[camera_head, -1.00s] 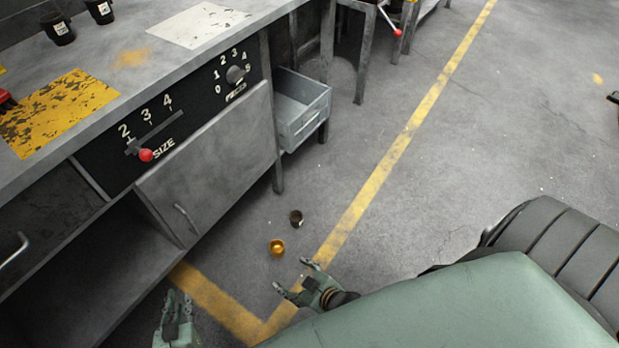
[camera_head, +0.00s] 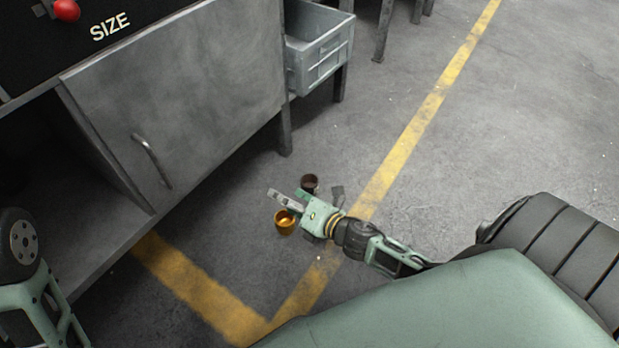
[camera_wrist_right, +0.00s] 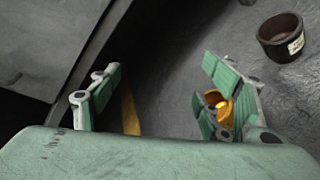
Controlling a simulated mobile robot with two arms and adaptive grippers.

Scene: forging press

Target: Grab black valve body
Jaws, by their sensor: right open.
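The black valve body (camera_head: 310,181) is a small dark cup shape on the floor, just beyond my right gripper (camera_head: 303,194). In the right wrist view, the black valve body (camera_wrist_right: 281,42) stands upright at the upper right with a white label, outside the right-hand finger and apart from it. My right gripper (camera_wrist_right: 160,68) is open with nothing between its fingers. A brass-coloured cup (camera_head: 286,224) stands beside the gripper in the head view. It shows partly hidden behind the right-hand finger in the wrist view (camera_wrist_right: 224,108). My left gripper is out of view.
A grey cabinet (camera_head: 180,90) with a handled door stands at the left. A grey open bin (camera_head: 320,55) sits beside it. Yellow lines (camera_head: 410,140) cross the floor. The floor to the right of the line is clear.

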